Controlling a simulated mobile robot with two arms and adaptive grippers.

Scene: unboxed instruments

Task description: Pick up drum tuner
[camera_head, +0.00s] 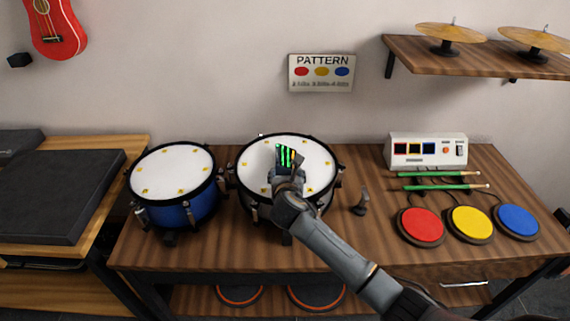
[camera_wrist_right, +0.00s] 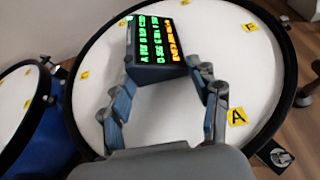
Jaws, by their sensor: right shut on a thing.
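The drum tuner (camera_head: 286,156) is a small dark box with a lit green and orange display. It is over the white head of the right drum (camera_head: 318,160). My right gripper (camera_head: 288,172) is shut on it, and its arm comes in from the lower right. In the right wrist view the tuner (camera_wrist_right: 153,48) sits between the two fingers of the right gripper (camera_wrist_right: 166,78), its display facing the camera. I cannot tell whether its underside touches the drum head. My left gripper is not in view.
A blue drum (camera_head: 185,200) stands at left on the wooden table (camera_head: 350,247). A small dark object (camera_head: 361,203) stands right of the drums. Farther right are green drumsticks (camera_head: 440,187), a white console (camera_head: 428,150) and red (camera_head: 421,225), yellow and blue pads. A shelf (camera_head: 480,58) holds cymbals.

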